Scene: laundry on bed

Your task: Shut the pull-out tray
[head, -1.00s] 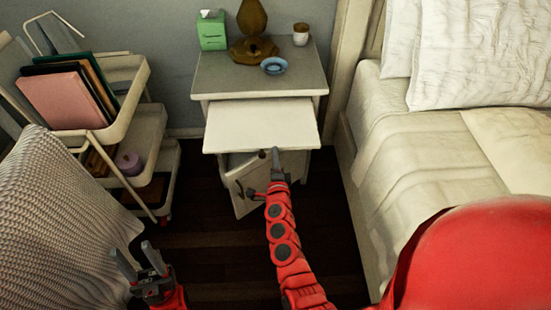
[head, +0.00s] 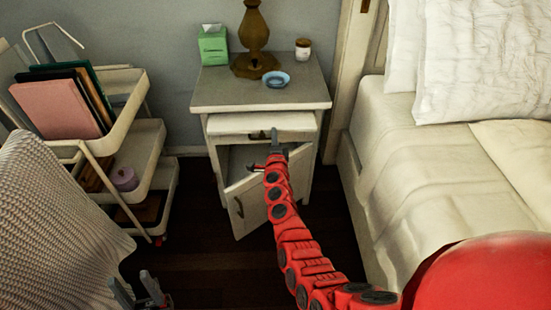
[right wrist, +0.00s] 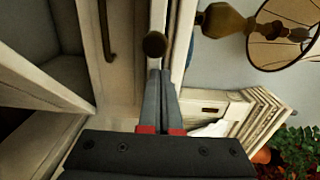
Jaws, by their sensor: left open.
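The pull-out tray (head: 235,123) is a pale slab under the top of the nightstand (head: 215,92). It sticks out a short way at the front. My right gripper (head: 274,134) is at the tray's front edge. In the right wrist view, its two fingers (right wrist: 160,75) lie together, with tips close to a dark round knob (right wrist: 154,45). I cannot tell whether they touch it. My left gripper (head: 139,287) is open and empty at the bottom left, away from the nightstand.
The nightstand's cabinet door (head: 252,205) hangs open below the tray. A lamp (head: 254,40), blue dish (head: 276,79), green tissue box (head: 213,46) and jar (head: 303,49) stand on top. A cart (head: 130,120) is at left, the bed (head: 420,160) at right.

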